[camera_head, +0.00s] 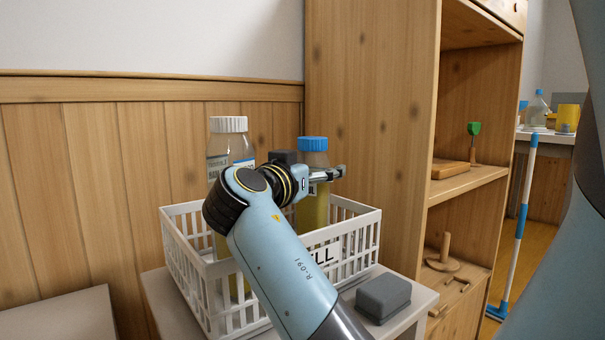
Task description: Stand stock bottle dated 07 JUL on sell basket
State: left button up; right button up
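A bottle with a blue cap (313,144) and yellow contents stands upright within the white sell basket (345,237). A second bottle with a white cap (229,124) and a label stands upright at the basket's left back. No date can be read on either bottle. My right gripper (328,174) is at the blue-capped bottle, just below its cap, with a finger across its front. The far finger is hidden, so its grip is unclear. My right forearm hides part of the basket and both bottles' lower parts. My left gripper is not in view.
The basket stands on a light stand (154,285). A dark grey block (383,297) lies beside the basket, at its front right. A wooden shelf unit (375,110) rises close behind and to the right. A pale surface (62,318) at lower left is bare.

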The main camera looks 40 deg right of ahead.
jog(key=b+v, duration=0.1)
jog(key=v, duration=0.6)
jog(key=shift+s+a, duration=0.15)
jog(key=shift+a, duration=0.15)
dwell(0.9)
jog(key=shift+f, duration=0.1)
dwell(0.4)
jog(key=shift+d, duration=0.1)
jog(key=shift+x, duration=1.65)
